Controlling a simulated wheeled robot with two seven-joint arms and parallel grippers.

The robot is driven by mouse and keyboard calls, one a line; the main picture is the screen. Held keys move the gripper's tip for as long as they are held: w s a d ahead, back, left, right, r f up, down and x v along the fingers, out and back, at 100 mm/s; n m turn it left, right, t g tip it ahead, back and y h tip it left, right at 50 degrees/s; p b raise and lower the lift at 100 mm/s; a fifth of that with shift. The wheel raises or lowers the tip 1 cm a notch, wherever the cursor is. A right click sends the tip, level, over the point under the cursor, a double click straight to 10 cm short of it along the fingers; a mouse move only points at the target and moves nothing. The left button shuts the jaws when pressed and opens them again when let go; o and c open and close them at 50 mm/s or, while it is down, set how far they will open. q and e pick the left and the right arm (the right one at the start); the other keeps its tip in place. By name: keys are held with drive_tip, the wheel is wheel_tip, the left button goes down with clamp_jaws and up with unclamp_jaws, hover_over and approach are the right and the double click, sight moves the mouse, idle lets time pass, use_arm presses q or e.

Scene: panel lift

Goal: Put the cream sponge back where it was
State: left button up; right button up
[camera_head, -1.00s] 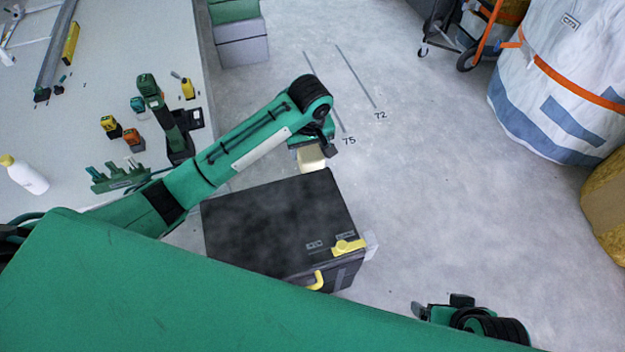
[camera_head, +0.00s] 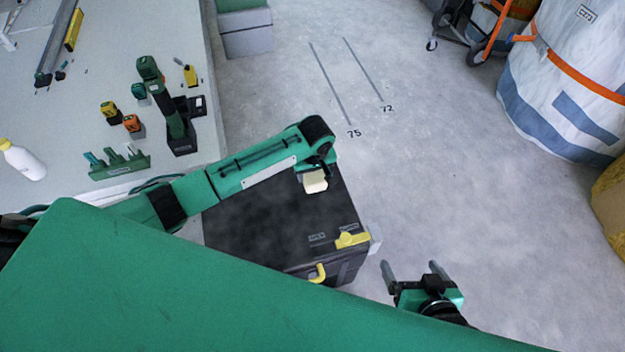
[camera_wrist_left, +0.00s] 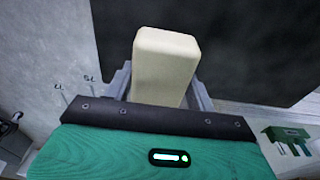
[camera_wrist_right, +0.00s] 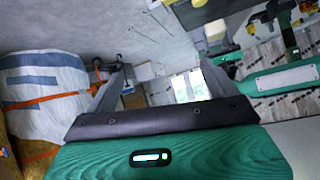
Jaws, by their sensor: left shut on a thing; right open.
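The cream sponge (camera_head: 315,182) is a pale block held in my left gripper (camera_head: 312,172), over the far right part of the black box's top (camera_head: 265,225). In the left wrist view the sponge (camera_wrist_left: 165,62) sits between the jaws (camera_wrist_left: 163,95), with the dark box top behind it. I cannot tell whether the sponge touches the lid. My right gripper (camera_head: 412,272) is open and empty, to the right of the box. Its spread fingers also show in the right wrist view (camera_wrist_right: 160,85).
The box has a yellow latch (camera_head: 352,240) and a yellow handle (camera_head: 318,273) at its near edge. A workbench (camera_head: 120,50) with tools and a white bottle (camera_head: 22,160) is at left. A big white bag (camera_head: 565,85) stands far right. Floor between is clear.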

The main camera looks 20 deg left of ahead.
sight(312, 179)
use_arm(q)
wheel_tip(312, 179, down, 3)
drive_tip(key=shift+f+b, duration=0.15)
drive_tip(key=shift+b, duration=0.3)
drive_tip(key=shift+f, duration=0.15)
use_arm(e)
drive_tip(key=shift+w+a+r+t+y, duration=0.15)
drive_tip(key=shift+a+t+y, duration=0.35)
drive_tip(key=shift+a+t, duration=0.35)
use_arm(q)
drive_tip(key=o, duration=0.9)
drive_tip(key=shift+f, duration=0.1)
use_arm(e)
drive_tip(key=shift+g, duration=0.25)
